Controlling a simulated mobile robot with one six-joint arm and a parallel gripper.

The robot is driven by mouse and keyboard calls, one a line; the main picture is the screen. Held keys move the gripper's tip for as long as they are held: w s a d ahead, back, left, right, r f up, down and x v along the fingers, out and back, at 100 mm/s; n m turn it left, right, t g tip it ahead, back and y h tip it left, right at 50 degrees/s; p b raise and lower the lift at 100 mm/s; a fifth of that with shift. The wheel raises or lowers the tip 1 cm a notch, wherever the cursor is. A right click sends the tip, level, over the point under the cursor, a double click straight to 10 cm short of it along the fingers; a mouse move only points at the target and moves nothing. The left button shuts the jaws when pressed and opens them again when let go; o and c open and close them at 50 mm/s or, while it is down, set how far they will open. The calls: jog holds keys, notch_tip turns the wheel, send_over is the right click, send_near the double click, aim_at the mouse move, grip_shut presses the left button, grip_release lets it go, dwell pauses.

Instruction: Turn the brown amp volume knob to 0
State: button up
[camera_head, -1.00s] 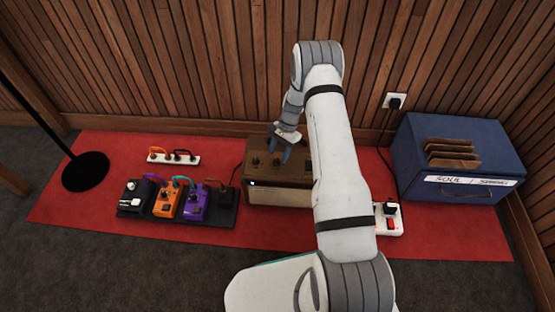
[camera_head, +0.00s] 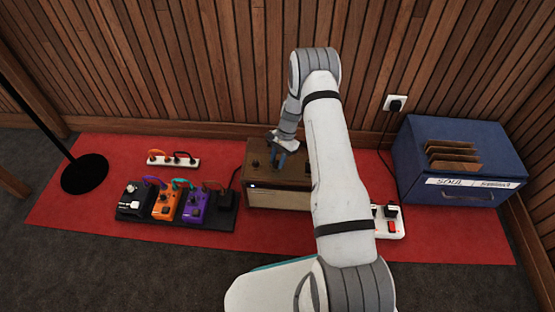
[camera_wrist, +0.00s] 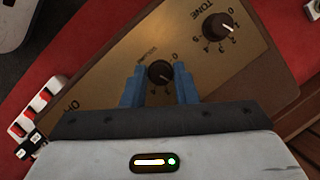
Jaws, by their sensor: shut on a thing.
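The brown amp (camera_head: 262,198) stands on the red mat against the slatted wall, with a small light at its front left. My gripper (camera_head: 280,163) points down onto the amp's top panel. In the wrist view my gripper (camera_wrist: 160,82) has its blue fingers on either side of a small dark knob (camera_wrist: 160,70), shut on it. The label beside this knob is small and reads like "volume"; a few scale numbers show around it. A second dark knob marked TONE (camera_wrist: 217,27) is clear of the fingers. My arm hides the amp's right end in the head view.
A pedal board (camera_head: 215,219) with several coloured pedals lies left of the amp. A white power strip (camera_head: 172,162) lies behind it. A dark round stand base (camera_head: 85,174) is at far left.

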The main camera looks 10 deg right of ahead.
jog(key=shift+n, duration=0.4)
jog(key=n+g+h, duration=0.1)
jog(key=n, duration=0.2)
jog(key=shift+w+a+n, duration=0.1)
jog(key=shift+a+n, duration=0.05)
jog(key=shift+n, duration=0.25)
jog(key=n, duration=0.1)
jog(key=n+h, duration=0.1)
jog(key=n, duration=0.1)
jog(key=shift+a+n+g+h, duration=0.1)
jog(key=shift+n+g+h, duration=0.2)
jog(key=n+h+p, duration=0.1)
jog(key=n, duration=0.3)
jog(key=shift+a+h, duration=0.15)
jog(key=shift+h, duration=0.25)
jog(key=shift+n+h, duration=0.6)
jog(key=shift+n, duration=1.2)
jog(key=o, duration=1)
jog(key=shift+p, duration=0.3)
